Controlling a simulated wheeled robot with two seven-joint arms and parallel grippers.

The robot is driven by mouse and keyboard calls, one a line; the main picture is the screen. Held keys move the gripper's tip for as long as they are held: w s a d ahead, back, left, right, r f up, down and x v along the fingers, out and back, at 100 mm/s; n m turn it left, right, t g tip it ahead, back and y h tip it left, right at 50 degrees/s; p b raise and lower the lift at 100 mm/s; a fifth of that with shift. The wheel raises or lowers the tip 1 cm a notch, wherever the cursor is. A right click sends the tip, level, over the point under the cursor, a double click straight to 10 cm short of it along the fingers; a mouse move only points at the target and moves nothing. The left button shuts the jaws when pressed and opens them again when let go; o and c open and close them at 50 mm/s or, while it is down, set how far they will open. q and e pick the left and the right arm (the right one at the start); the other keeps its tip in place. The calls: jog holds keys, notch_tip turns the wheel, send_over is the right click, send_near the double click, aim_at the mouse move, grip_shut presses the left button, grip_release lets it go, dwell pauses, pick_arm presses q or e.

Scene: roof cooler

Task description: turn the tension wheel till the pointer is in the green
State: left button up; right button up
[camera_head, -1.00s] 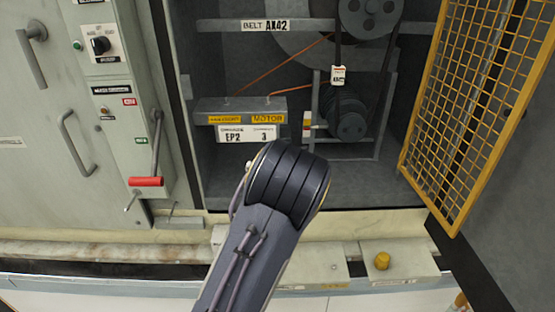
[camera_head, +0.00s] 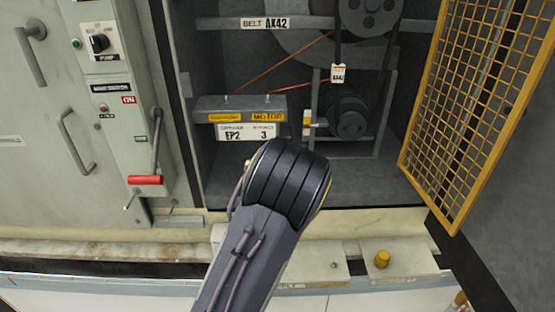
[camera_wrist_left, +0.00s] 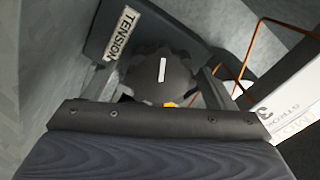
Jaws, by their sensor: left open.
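In the left wrist view the tension wheel (camera_wrist_left: 160,72) is dark grey and lobed, with a white mark on its face. A plate labelled TENSION (camera_wrist_left: 122,33) is beside it. My left gripper (camera_wrist_left: 164,91) is open at the wheel, which shows between grey finger-like parts; I cannot tell whether they touch it. In the head view my dark arm rises from the bottom centre and hides this gripper and the wheel. A small coloured strip (camera_head: 307,122), perhaps the tension scale, stands left of the motor; its pointer reading is too small to tell. My right gripper is not in view.
The belt cabinet holds a motor (camera_head: 347,118), an upper pulley (camera_head: 369,15) and a BELT AX42 bar (camera_head: 264,23). A yellow mesh door (camera_head: 478,110) stands open at the right. A red-handled lever (camera_head: 145,180) is at the left.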

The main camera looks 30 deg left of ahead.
pick_arm(q)
jog(key=v, duration=0.6)
jog(key=shift+s+b, duration=0.3)
jog(key=shift+d, duration=0.1)
